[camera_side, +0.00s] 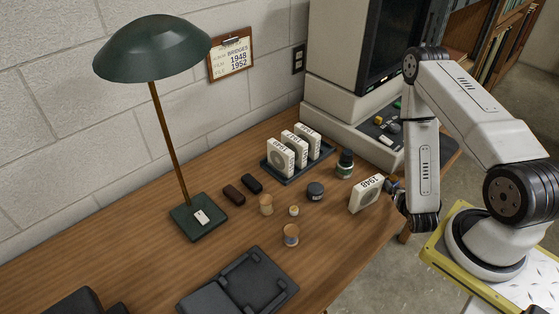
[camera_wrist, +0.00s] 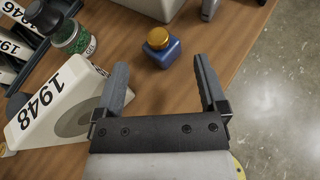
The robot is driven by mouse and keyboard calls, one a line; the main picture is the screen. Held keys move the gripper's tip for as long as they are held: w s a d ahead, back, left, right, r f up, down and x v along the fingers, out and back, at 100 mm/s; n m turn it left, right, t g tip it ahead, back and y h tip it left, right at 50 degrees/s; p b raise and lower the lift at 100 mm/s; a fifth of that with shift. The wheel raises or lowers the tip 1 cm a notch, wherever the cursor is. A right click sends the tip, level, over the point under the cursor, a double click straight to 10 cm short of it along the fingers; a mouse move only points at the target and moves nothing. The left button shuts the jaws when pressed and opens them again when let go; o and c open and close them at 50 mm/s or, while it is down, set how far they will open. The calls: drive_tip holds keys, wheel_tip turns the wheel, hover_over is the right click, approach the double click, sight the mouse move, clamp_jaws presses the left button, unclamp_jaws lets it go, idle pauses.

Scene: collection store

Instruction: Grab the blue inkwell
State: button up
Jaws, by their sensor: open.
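The blue inkwell (camera_wrist: 162,53) shows in the wrist view as a small square blue bottle with a gold cap, standing upright on the wooden desk. My gripper (camera_wrist: 161,66) is open and empty, its two dark fingers spread to the left and right. The inkwell lies beyond the fingertips, roughly centred between them. I see no contact. In the side view my gripper (camera_side: 393,189) is low at the desk's right edge, beside the white 1948 box. I cannot make out the inkwell in the side view; the box or my arm may hide it.
The white 1948 box (camera_wrist: 68,100) stands close to my left finger; it also shows in the side view (camera_side: 367,194). A green glitter jar (camera_wrist: 76,38) is beyond it. A rack (camera_side: 291,174) holds white boxes. The desk's edge and floor lie to the right.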

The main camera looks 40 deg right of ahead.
sight(396, 181)
drive_tip(key=shift+x, duration=1)
drive_tip(key=shift+w+d, duration=0.1)
drive_tip(key=shift+x, duration=2.45)
drive_tip(key=shift+f, duration=0.15)
clamp_jaws()
drive_tip(key=shift+f, duration=0.1)
drive_tip(key=shift+s, duration=0.2)
